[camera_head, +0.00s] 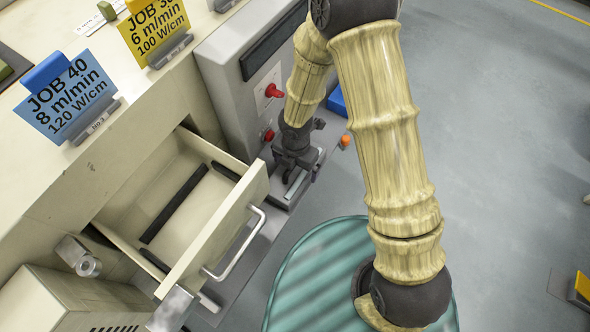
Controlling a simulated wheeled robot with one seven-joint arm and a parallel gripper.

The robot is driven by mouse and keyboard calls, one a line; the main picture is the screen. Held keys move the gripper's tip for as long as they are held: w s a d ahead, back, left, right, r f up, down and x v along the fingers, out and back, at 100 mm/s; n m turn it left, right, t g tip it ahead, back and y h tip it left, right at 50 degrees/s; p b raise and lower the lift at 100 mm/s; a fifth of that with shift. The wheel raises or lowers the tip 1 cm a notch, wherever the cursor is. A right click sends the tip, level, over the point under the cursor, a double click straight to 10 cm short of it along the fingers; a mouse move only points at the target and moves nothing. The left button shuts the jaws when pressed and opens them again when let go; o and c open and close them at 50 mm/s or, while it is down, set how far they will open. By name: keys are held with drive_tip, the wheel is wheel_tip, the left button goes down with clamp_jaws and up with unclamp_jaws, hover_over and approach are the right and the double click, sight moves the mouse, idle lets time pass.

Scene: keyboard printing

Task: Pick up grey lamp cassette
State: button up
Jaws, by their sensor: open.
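My gripper (296,170) hangs at the end of my arm, close against the front of the grey machine cabinet and to the right of the open drawer. It is open. Just below its fingers, a small light grey bar (294,188) lies in a dark holder on a ledge. This may be the grey lamp cassette, but it is partly covered by the gripper and I cannot tell for sure. I cannot tell whether the fingers touch it or stand around it.
A cream drawer (254,187) stands open, with dark strips inside and a metal handle. Red knobs (273,91) are on the cabinet. Blue (70,97) and yellow (155,30) job cards stand on the counter. My green base fills the lower middle; the grey floor (490,130) at right is mostly clear.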

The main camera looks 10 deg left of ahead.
drive_tip(key=c, duration=1.6)
drive_tip(key=shift+r, duration=0.1)
